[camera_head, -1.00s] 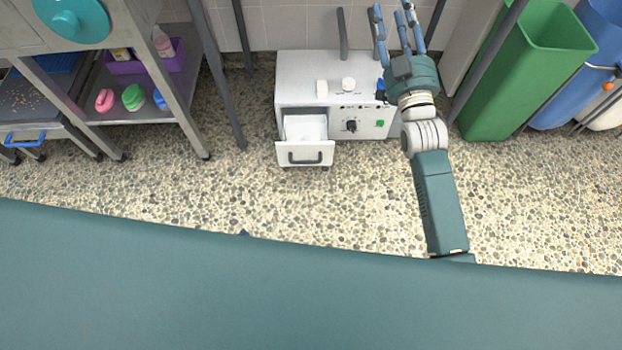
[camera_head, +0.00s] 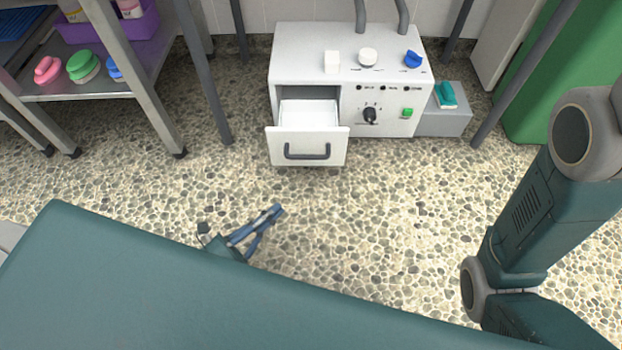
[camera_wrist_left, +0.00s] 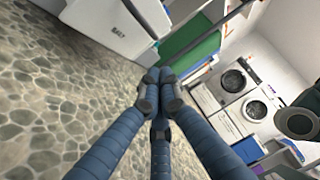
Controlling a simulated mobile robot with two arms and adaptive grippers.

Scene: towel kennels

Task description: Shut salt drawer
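The white salt drawer (camera_head: 307,145) is pulled open at the lower left of a white control box (camera_head: 345,55). Its front has a dark bar handle, and its pale interior shows. In the left wrist view, a white face marked SALT (camera_wrist_left: 118,32) is at the upper left. My left gripper (camera_head: 268,222) is low over the floor in front of the drawer, apart from it. In the left wrist view its blue fingers (camera_wrist_left: 160,78) meet at the tips, with nothing visible between them. My right arm is at the right; its gripper is out of frame.
A white block (camera_head: 332,62), a round white knob (camera_head: 367,57) and a blue item (camera_head: 413,59) are on the box top. A grey block (camera_head: 446,118) bearing a teal item stands at its right. Metal legs flank the box.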

